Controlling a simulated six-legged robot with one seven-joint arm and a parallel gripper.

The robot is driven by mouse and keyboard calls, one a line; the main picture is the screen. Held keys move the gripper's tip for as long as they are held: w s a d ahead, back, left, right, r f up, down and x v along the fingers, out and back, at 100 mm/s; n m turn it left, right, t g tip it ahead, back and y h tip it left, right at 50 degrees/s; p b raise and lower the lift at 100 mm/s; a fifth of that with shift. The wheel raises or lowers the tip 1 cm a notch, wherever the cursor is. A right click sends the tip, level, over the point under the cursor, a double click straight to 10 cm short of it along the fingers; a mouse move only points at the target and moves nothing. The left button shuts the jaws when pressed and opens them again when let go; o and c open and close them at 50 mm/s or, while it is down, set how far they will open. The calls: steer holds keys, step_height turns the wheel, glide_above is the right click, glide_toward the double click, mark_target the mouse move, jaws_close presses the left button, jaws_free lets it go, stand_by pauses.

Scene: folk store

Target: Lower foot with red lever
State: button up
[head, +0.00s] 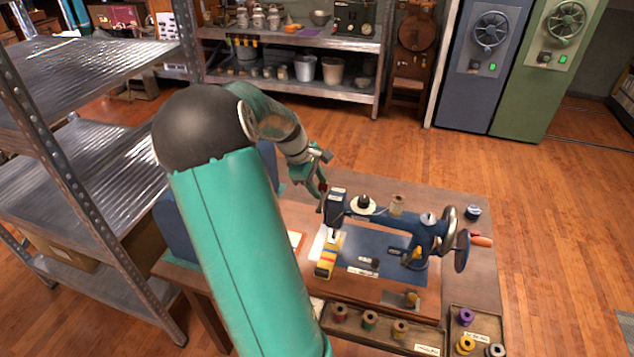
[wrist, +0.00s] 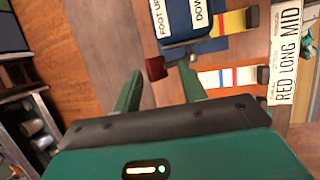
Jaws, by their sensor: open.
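The blue sewing machine (head: 425,232) stands on the wooden table in the head view. Its head end (wrist: 185,22) shows in the wrist view, with white labels reading "FOOT U…" and "DOW…", partly cut off. The red lever (wrist: 155,68) sticks out from beside the machine's head. My gripper (wrist: 161,70) is open, with one green finger on each side of the lever's red end; I cannot tell whether either finger touches it. In the head view my gripper (head: 318,188) is beside the machine's left end. The presser foot itself is hidden.
Striped samples (wrist: 225,77) and a card reading "RED LONG MID" (wrist: 286,60) lie near the machine. A tray with thread spools (head: 375,338) stands at the table's front. A metal shelf (head: 85,190) stands at left. Floor behind the table is clear.

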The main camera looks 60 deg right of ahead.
steer(key=shift+a, duration=0.1)
steer(key=shift+s+a+r, duration=0.15)
steer(key=shift+a+r, duration=0.25)
steer(key=shift+a, duration=0.4)
steer(key=s+a+f, duration=0.1)
steer(key=a, duration=0.5)
steer(key=shift+f, duration=0.15)
stand_by(0.8)
steer(key=shift+d, duration=0.1)
steer(key=shift+w+d+r, duration=0.1)
steer(key=shift+d+r, duration=0.15)
steer(key=shift+d, duration=0.05)
